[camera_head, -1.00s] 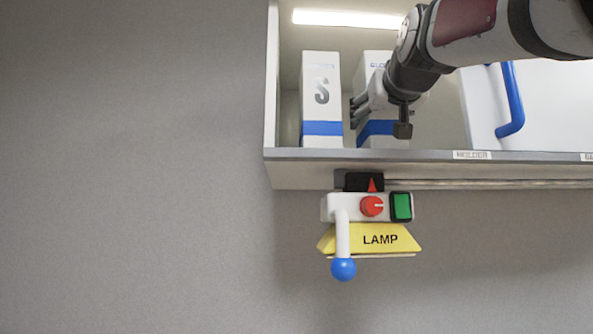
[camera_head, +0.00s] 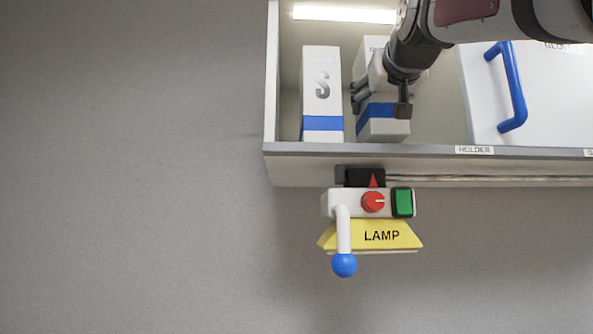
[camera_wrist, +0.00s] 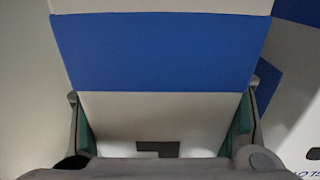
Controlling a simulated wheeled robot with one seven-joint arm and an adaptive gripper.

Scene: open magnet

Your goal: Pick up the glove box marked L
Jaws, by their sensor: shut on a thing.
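A white box (camera_head: 383,128) with a blue band stands tilted inside the shelf compartment, and my gripper (camera_head: 380,98) is shut on it from the front. Its marking is hidden behind my gripper and arm, so I cannot read its letter. In the wrist view the held box (camera_wrist: 155,50) fills the space between my two fingers (camera_wrist: 163,120), one on each side, with its blue band across. A second white box marked S (camera_head: 322,90), also with a blue band, stands upright to the left, apart from the held one.
The compartment has a grey front lip (camera_head: 430,151) with a HOLDER label (camera_head: 474,150).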

